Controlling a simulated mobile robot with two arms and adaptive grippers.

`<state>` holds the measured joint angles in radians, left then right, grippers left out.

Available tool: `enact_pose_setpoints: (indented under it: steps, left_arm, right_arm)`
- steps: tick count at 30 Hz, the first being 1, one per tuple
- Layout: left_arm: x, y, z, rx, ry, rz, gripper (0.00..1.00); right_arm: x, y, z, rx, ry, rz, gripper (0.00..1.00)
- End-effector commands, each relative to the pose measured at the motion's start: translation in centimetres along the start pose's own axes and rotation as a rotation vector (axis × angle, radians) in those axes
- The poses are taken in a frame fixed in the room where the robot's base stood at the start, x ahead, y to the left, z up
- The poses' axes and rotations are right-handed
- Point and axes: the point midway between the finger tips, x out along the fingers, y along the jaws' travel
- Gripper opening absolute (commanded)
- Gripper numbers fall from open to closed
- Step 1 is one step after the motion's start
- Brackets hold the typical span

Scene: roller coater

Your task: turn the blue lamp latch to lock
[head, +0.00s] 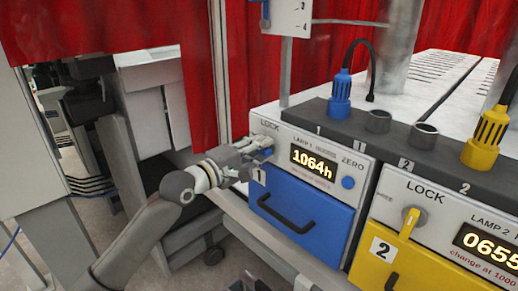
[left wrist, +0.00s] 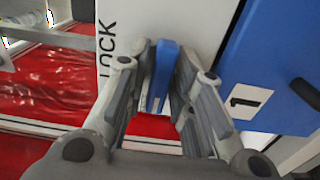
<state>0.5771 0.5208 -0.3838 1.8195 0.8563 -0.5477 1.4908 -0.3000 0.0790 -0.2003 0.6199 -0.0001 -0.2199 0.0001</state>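The blue lamp latch (head: 264,142) is on the white front panel of the lamp 1 unit, below the word LOCK and left of the lit 1064h display. My left gripper (head: 256,150) is at the latch and partly covers it in the head view. In the left wrist view the latch (left wrist: 165,72) stands between the two fingers of my left gripper (left wrist: 164,80), whose pads lie close against both its sides. The fingers look shut on it. I cannot make out my right gripper.
Below the latch is a blue drawer (head: 300,214) with a black handle. To the right is a yellow unit with its own latch (head: 411,220). Blue (head: 340,95) and yellow (head: 487,135) plugs stand on the dark ledge above. A red curtain (head: 240,80) hangs behind.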

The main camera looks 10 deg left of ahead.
Motion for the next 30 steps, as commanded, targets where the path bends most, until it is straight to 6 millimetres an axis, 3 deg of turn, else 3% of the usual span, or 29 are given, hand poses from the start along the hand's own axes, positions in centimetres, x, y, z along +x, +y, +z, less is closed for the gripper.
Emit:
enact_pose_setpoints:
  steps: [3, 16, 30]
  left_arm:
    - [0.02, 0.1, 0.0, 0.0, 0.0, 0.002, 0.0]
    - [0.04, 0.19, -0.02, 0.06, 0.001, 0.004, 0.0]
    - [0.04, 0.31, -0.05, 0.434, 0.002, 0.006, 0.0]
  right_arm:
    - [-0.01, 0.01, 0.0, 0.0, 0.0, 0.0, 0.35]
    - [-0.04, 0.04, -0.01, 0.001, 0.0, 0.001, 0.35]
    - [0.05, 0.05, 0.0, 0.001, 0.0, 0.001, 0.35]
